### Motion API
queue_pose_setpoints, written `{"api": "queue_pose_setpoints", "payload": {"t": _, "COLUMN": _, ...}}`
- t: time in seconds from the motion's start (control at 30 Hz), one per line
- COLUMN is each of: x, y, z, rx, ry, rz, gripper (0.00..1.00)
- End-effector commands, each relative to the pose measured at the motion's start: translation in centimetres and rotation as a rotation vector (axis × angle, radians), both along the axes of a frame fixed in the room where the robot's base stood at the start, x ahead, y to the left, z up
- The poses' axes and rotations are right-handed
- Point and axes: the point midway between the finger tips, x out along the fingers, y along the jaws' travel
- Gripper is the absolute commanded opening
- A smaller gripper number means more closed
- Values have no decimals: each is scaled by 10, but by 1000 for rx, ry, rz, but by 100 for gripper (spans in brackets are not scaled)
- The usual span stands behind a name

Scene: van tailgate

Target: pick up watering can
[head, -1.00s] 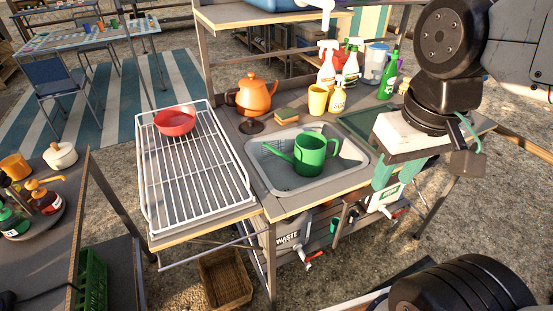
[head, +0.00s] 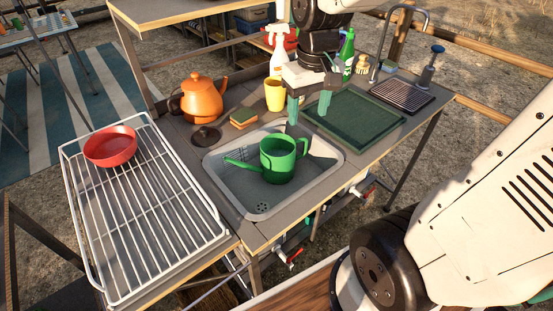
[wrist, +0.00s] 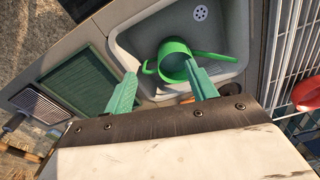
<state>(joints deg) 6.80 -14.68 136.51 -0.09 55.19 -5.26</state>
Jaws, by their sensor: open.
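The green watering can (head: 278,160) stands upright in the grey sink basin (head: 262,208), its spout pointing left in the head view. In the wrist view the watering can (wrist: 176,62) lies just beyond the fingertips, with its spout toward the right. My gripper (head: 310,115) is above and slightly behind the can in the head view, pointing down. Its two green fingers show spread apart in the wrist view (wrist: 163,82), with nothing between them. The fingertips appear apart from the can.
A white wire rack (head: 140,205) with a red bowl (head: 111,147) is left of the sink. An orange kettle (head: 203,98), a sponge (head: 244,117) and a yellow cup (head: 275,94) stand behind it. A green mat (head: 354,122) lies to the right, with spray bottles behind.

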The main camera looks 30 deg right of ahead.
Motion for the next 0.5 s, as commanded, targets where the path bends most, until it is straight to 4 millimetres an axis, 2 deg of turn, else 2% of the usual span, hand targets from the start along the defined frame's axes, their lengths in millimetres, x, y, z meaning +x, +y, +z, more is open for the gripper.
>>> {"api": "queue_pose_setpoints", "payload": {"t": 0.03, "x": 17, "y": -7, "z": -16, "rx": 2, "ry": 19, "rz": -5, "gripper": 57}}
{"api": "queue_pose_setpoints", "payload": {"t": 0.1, "x": 38, "y": -16, "z": -34, "rx": 3, "ry": 29, "rz": -7, "gripper": 57}}
{"api": "queue_pose_setpoints", "payload": {"t": 0.2, "x": 62, "y": -29, "z": -60, "rx": 5, "ry": 39, "rz": -12, "gripper": 57}}
{"api": "queue_pose_setpoints", "payload": {"t": 0.3, "x": 78, "y": -40, "z": -81, "rx": 7, "ry": 48, "rz": -16, "gripper": 57}}
{"api": "queue_pose_setpoints", "payload": {"t": 0.5, "x": 92, "y": -51, "z": -105, "rx": 8, "ry": 52, "rz": -19, "gripper": 57}}
